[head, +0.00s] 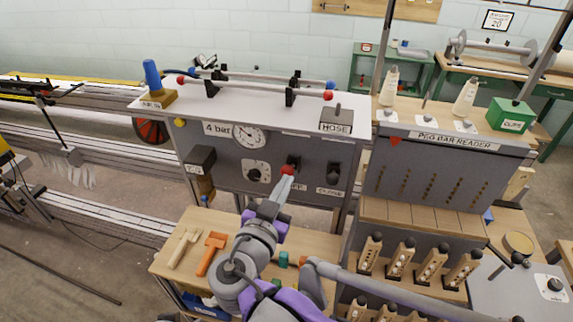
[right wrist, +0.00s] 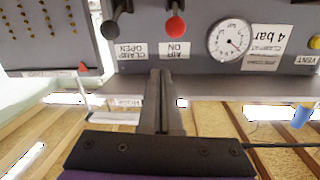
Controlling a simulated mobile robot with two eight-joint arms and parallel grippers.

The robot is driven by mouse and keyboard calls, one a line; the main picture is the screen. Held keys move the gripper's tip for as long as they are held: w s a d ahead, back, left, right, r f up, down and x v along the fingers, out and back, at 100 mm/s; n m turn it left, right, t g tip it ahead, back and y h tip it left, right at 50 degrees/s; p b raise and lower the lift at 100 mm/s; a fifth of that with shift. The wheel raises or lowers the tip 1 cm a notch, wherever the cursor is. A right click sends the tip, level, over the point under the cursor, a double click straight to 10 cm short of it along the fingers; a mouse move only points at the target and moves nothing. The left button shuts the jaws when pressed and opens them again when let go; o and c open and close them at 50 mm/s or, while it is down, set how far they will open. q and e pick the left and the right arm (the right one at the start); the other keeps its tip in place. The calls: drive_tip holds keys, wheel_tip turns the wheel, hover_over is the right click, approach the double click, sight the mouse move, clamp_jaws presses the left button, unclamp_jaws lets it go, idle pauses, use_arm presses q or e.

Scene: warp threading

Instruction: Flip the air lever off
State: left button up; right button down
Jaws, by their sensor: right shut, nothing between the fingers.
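The air lever has a red ball knob (head: 287,170) on the grey panel, between ON and OFF labels. The knob also shows in the upside-down right wrist view (right wrist: 175,27), with the AIR ON label (right wrist: 173,49) beside it. My right gripper (head: 286,181) is shut and empty, its fingertips at the knob in the head view. In the right wrist view the closed fingers (right wrist: 160,73) point toward the panel, beside the knob's line. I cannot tell whether they touch it. The fingers hide part of the lower label. My left gripper is not in view.
The black clamp lever (head: 334,172) stands right of the air lever. A pressure gauge (head: 249,137) is up left. The peg bar reader (head: 452,139) stands to the right.

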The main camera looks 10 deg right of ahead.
drive_tip(key=shift+a+r+t, duration=0.4)
drive_tip(key=shift+a+r, duration=0.3)
drive_tip(key=shift+a, duration=0.05)
drive_tip(key=shift+w, duration=0.1)
hover_over(286, 167)
drive_tip(key=d, duration=0.1)
drive_tip(key=shift+s+d+p, duration=0.15)
drive_tip(key=shift+s+p, duration=0.05)
drive_tip(key=shift+p, duration=0.15)
drive_tip(key=shift+s+a+f, duration=0.1)
drive_tip(key=shift+a+f, duration=0.15)
drive_tip(key=shift+f, duration=0.4)
drive_tip(key=shift+s+a+f, duration=0.1)
drive_tip(key=shift+a+f, duration=0.15)
drive_tip(key=shift+f, duration=0.35)
drive_tip(key=shift+s+a+f+b, duration=0.2)
drive_tip(key=shift+s+f+b, duration=0.15)
drive_tip(key=shift+f, duration=0.2)
drive_tip(key=shift+f, duration=0.1)
